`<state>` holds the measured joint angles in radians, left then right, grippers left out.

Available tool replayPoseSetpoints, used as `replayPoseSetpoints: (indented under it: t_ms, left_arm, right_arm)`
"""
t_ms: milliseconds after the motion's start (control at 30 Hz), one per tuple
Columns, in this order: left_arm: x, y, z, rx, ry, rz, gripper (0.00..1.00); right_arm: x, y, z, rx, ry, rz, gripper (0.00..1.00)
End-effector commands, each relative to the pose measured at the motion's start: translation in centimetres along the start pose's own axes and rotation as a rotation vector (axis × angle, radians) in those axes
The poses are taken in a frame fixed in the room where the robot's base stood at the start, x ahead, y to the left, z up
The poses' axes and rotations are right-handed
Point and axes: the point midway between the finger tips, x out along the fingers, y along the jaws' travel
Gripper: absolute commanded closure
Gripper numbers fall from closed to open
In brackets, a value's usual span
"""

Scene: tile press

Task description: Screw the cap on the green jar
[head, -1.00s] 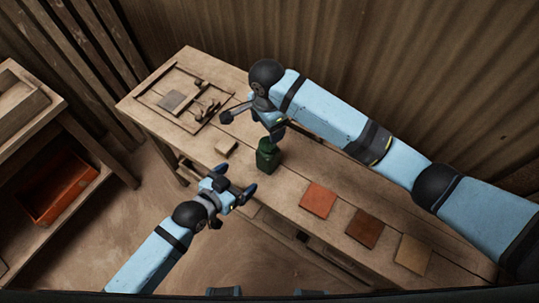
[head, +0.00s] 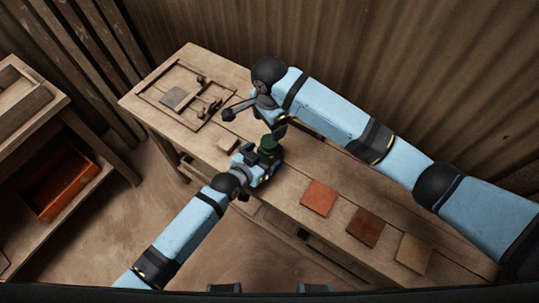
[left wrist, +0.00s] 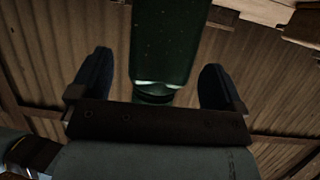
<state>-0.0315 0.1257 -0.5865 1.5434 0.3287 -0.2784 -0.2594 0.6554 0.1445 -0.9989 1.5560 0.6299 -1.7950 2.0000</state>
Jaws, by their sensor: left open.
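The green jar (head: 268,147) stands on the workbench in the head view, with its lower part hidden by my left gripper. My left gripper (head: 262,163) is open at the near side of the jar. In the left wrist view the green jar (left wrist: 165,45) lies between the two dark fingers, with a gap on each side. My right gripper (head: 277,127) is right above the jar's top; its jaws are too small and dark to read. I cannot make out the cap.
Three flat tiles lie to the right on the bench: orange (head: 319,198), brown (head: 365,227) and tan (head: 413,253). A wooden frame (head: 150,95) with small parts is at the bench's far left end. An orange bin (head: 68,183) is on the left shelf.

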Motion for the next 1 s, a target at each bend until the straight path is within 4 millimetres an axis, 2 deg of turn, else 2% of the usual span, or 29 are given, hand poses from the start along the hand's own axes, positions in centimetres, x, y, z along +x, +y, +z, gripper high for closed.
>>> replayPoseSetpoints:
  t_ms: [33, 200, 567, 900, 967, 1000]
  left_arm:
    - [0.8, 0.0, -0.1, -0.001, 0.001, 0.0, 0.06]
    - [2.1, -0.1, 0.0, -0.001, 0.0, -0.001, 0.06]
    - [2.4, 0.0, 0.0, 0.0, 0.0, -0.001, 0.06]
    - [2.3, 0.0, 0.0, 0.0, 0.0, -0.001, 0.84]
    - [2.3, 0.0, 0.0, 0.0, 0.0, -0.001, 0.98]
    - [2.3, 0.0, 0.0, 0.0, 0.0, -0.001, 1.0]
  right_arm:
    - [0.0, 0.0, 0.0, 0.0, 0.0, 0.0, 0.26]
    - [0.0, 0.0, 0.0, 0.0, 0.0, 0.0, 0.26]
    - [0.0, 0.0, 0.0, 0.0, 0.0, 0.0, 0.26]
    - [0.0, 0.0, 0.0, 0.0, 0.0, 0.0, 0.26]
    - [0.0, 0.0, 0.0, -0.005, 0.0, 0.0, 0.26]
    - [0.0, 0.0, 0.0, -0.015, 0.0, 0.0, 0.26]
